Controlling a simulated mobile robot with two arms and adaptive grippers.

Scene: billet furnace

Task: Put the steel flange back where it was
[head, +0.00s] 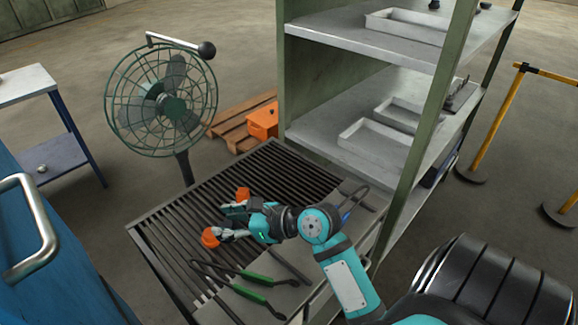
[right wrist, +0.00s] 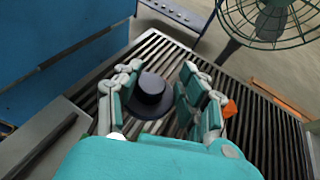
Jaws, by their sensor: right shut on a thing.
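The steel flange (right wrist: 151,92) is a dark, round piece with a raised hub and a wider rim. In the right wrist view it sits between the fingers of my right gripper (right wrist: 162,84), which is shut on it. In the head view the right gripper (head: 226,215) is over the slatted grate table (head: 165,235), its orange fingertips apart. The flange is not clearly visible there, hidden by the gripper. I cannot tell whether the flange touches the slats. My left gripper is not in view.
Green-handled tongs (head: 252,294) lie on the near part of the table. A fan (head: 160,105) stands behind it. A shelf rack (head: 424,150) with grey trays stands at the right. A blue cabinet (head: 50,270) is at the left. Slats around the gripper are bare.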

